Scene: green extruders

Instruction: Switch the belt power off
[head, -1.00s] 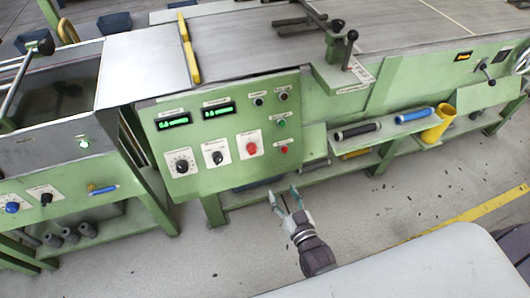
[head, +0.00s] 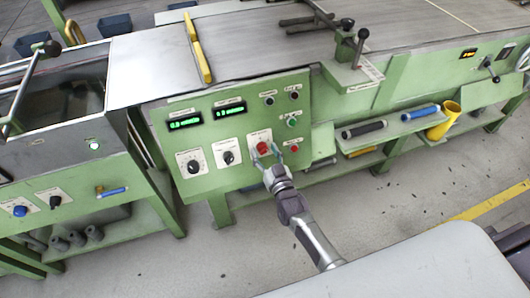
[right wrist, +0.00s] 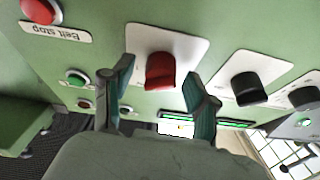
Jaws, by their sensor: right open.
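The green control panel (head: 215,112) stands on the front of the machine. Its red rotary knob (head: 262,148) sits on a white plate whose label I cannot read; the knob also shows in the right wrist view (right wrist: 161,72). My right gripper (head: 268,156) is open in front of this knob. In the right wrist view its two fingers (right wrist: 160,85) stand on either side of the knob, with gaps visible; contact cannot be seen. My left gripper is not in view.
Black knobs (right wrist: 249,88) sit beside the red one. A red button (right wrist: 42,10) labelled "Belt stop" and a green button (right wrist: 76,77) are on the other side. Two lit displays (head: 230,109) are above. A shelf (head: 400,127) with rollers juts out at right.

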